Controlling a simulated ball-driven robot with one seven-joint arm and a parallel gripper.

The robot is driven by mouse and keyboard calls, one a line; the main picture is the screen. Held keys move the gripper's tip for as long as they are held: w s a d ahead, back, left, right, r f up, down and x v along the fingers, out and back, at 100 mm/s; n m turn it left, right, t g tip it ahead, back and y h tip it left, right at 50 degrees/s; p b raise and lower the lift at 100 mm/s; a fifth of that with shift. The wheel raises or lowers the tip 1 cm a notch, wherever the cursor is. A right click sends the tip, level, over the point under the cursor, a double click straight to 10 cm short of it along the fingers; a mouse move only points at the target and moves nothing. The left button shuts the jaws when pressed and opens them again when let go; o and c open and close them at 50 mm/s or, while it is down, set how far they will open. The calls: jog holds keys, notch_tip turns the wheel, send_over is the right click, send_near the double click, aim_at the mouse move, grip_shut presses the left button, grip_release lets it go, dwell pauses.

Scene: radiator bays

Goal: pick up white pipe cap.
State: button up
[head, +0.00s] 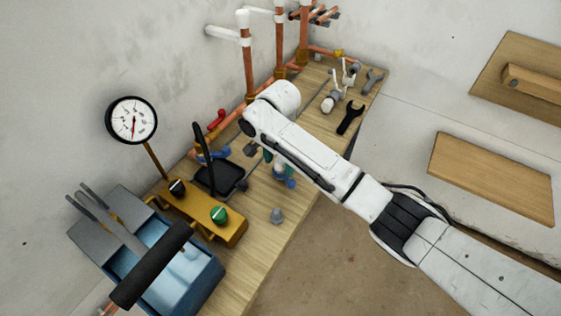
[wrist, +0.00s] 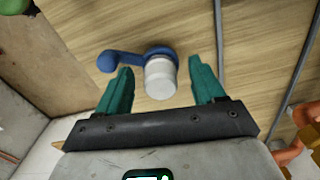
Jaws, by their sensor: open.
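The white pipe cap (wrist: 160,80) stands between the two teal fingers of my gripper (wrist: 160,68) in the wrist view. The fingers are open, with a gap to the cap on both sides, and nothing is held. A blue ring-shaped piece with a side arm (wrist: 128,60) lies against the far side of the cap; I cannot tell whether they touch. In the head view my gripper (head: 268,160) is low over the wooden bench, mostly hidden by my arm. Part of the cap shows small beside it (head: 279,171), with the blue piece (head: 291,183) next to it.
On the bench (head: 255,262) are a grey fitting (head: 276,216), a yellow valve block (head: 205,212), a black tray (head: 222,180) and a blue bin (head: 205,285). A black wrench (head: 350,118) lies farther back. Copper pipes (head: 248,72) rise along the wall.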

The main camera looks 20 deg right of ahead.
jog(key=shift+f, duration=0.25)
jog(key=shift+c, duration=0.4)
jog(key=c, duration=1)
jog(key=shift+o, duration=0.2)
jog(key=shift+r, duration=0.1)
